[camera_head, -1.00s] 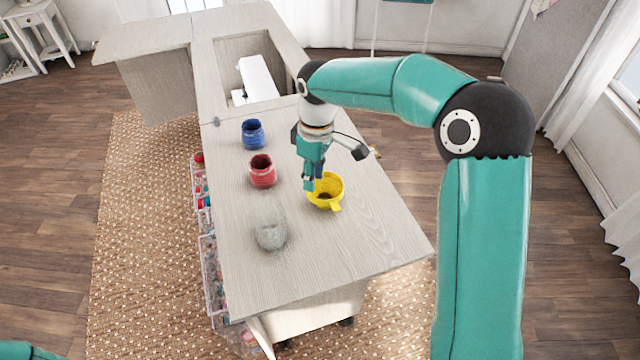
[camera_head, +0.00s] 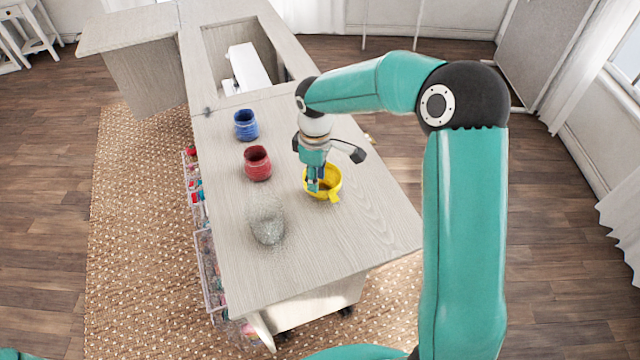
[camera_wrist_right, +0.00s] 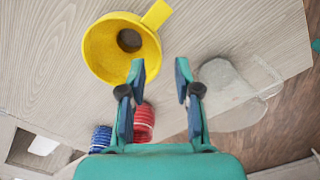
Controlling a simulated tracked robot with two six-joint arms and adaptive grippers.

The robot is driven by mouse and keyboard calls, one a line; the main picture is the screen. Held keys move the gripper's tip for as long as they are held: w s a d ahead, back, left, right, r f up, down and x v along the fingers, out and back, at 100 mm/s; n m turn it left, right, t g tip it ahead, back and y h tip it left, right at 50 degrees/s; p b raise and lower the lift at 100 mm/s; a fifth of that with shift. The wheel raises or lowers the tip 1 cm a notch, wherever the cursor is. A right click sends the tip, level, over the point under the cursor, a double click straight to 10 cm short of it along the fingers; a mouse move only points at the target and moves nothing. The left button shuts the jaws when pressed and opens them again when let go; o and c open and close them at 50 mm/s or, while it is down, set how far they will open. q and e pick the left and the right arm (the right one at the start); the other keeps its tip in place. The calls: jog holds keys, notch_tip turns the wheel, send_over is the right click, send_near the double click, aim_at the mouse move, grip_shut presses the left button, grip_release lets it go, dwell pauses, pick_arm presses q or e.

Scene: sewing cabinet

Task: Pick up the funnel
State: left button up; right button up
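The yellow funnel (camera_head: 333,184) stands on the wooden table top with its wide mouth up and its handle tab toward the front right. It also shows in the right wrist view (camera_wrist_right: 100,50), up and left of the fingers, with a dark round hole inside. My right gripper (camera_head: 313,188) points down at the funnel's left side and hides part of its rim. In the wrist view my right gripper (camera_wrist_right: 160,72) has its fingers apart with nothing between them; the left fingertip overlaps the funnel's rim. I cannot tell whether they touch. My left gripper is out of view.
A blue jar (camera_head: 246,125), a red jar (camera_head: 257,163) and a clear glass jar (camera_head: 267,228) stand in a row left of the funnel. A white sewing machine (camera_head: 247,65) sits in the cabinet recess behind. The table's (camera_head: 365,240) front right is clear.

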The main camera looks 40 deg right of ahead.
jog(key=f, duration=0.3)
jog(key=f+p, duration=0.1)
jog(key=f, duration=0.1)
jog(key=shift+w, duration=0.25)
grip_shut()
